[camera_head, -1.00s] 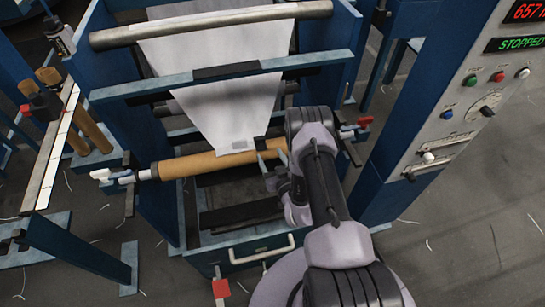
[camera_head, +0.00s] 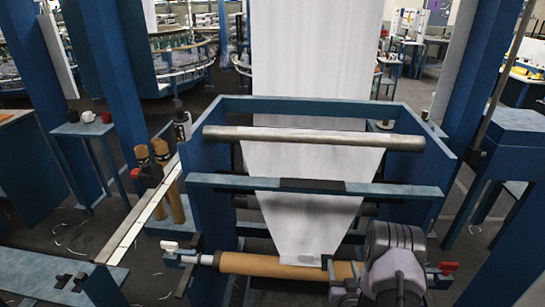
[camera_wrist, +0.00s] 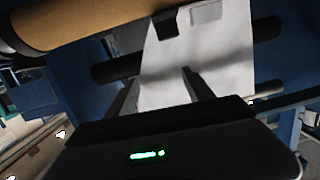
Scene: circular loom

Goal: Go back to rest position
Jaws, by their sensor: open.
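My gripper (camera_wrist: 160,88) shows in the wrist view with its two dark fingers apart and nothing between them. The white fabric (camera_wrist: 225,60) and the brown cardboard tube (camera_wrist: 80,22) lie beyond the fingers there. The white fabric (camera_head: 305,215) hangs down, narrowing, to the cardboard tube (camera_head: 262,265). Its lower end lies on the tube.
A blue loom frame with a metal roller (camera_head: 312,138) and a blue crossbar (camera_head: 230,181) surrounds the fabric. Red-handled clamp (camera_head: 447,268) and white-handled clamp (camera_head: 169,245) sit at the tube's ends. Spare brown tubes (camera_head: 172,195) stand left beside a narrow white-topped rail (camera_head: 150,208).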

